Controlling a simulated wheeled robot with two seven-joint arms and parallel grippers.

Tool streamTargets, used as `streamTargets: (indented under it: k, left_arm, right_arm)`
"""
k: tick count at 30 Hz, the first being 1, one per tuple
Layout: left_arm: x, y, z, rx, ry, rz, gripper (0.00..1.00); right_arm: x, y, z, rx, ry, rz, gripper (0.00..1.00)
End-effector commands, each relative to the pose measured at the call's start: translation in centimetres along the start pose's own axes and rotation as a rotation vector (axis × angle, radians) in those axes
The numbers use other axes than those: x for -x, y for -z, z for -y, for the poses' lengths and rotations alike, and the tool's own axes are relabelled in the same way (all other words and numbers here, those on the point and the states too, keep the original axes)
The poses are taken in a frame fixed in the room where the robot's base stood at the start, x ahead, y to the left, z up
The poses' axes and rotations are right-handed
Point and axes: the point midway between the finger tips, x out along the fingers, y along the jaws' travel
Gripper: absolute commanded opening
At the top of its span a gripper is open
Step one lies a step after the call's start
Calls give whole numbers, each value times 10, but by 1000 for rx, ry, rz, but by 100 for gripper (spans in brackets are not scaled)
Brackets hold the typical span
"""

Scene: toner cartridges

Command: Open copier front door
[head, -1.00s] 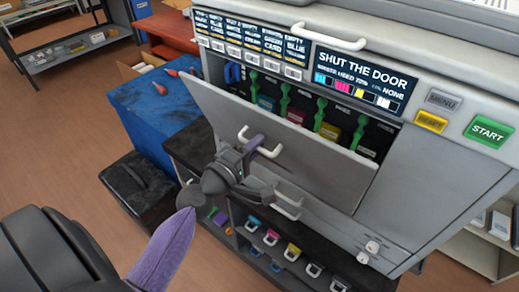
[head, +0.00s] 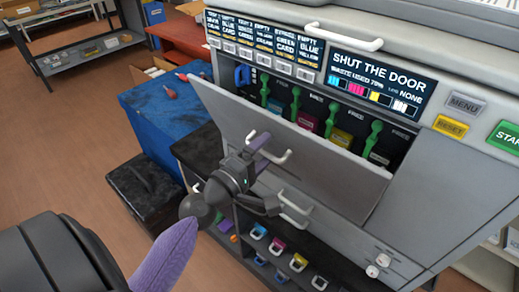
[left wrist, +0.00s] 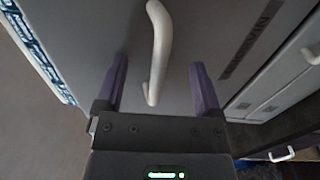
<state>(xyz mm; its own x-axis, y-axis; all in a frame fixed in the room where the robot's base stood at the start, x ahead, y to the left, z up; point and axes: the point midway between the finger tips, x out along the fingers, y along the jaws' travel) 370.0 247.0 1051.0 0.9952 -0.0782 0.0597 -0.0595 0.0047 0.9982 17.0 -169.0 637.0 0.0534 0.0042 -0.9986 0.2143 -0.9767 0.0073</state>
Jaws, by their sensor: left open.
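The copier's grey front door (head: 300,150) is tilted outward at its top, partly open. It shows in the left wrist view too (left wrist: 200,40). Its white handle (head: 282,158) is near my left gripper (head: 262,152). In the left wrist view, the handle (left wrist: 157,45) lies between the two spread purple fingers of my left gripper (left wrist: 160,88), with a gap on each side. The gripper is open. Behind the door, green-levered toner cartridges (head: 340,135) stand in a row. The copier's screen (head: 375,82) reads "SHUT THE DOOR". My right gripper is not in view.
Below the door, a shelf holds several coloured cartridges (head: 277,246). A second white handle (head: 295,205) sits under the door. A blue box (head: 165,110) and a black case (head: 140,190) stand to the left. Floor at the left is open.

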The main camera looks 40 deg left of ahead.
Motion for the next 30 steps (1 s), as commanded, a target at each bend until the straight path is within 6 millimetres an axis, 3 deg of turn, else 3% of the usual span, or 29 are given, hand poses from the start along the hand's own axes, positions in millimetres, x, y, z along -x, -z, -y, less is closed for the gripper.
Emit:
streamTargets:
  k: [2, 9, 13, 19, 27, 30]
  left_arm:
    - [7, 0, 6, -1, 2, 0, 88]
    - [75, 0, 32, -3, 9, 1, 88]
    - [96, 0, 33, 0, 5, -1, 88]
    - [102, 0, 24, 0, -1, 1, 88]
    - [102, -1, 23, -2, 0, 2, 88]
    - [100, -16, 34, -72, 44, 63, 88]
  right_arm:
    - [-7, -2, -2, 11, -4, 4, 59]
    - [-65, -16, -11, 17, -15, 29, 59]
    - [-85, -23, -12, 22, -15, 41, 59]
    - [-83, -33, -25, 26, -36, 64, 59]
    - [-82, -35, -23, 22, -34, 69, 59]
    - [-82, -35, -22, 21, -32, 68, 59]
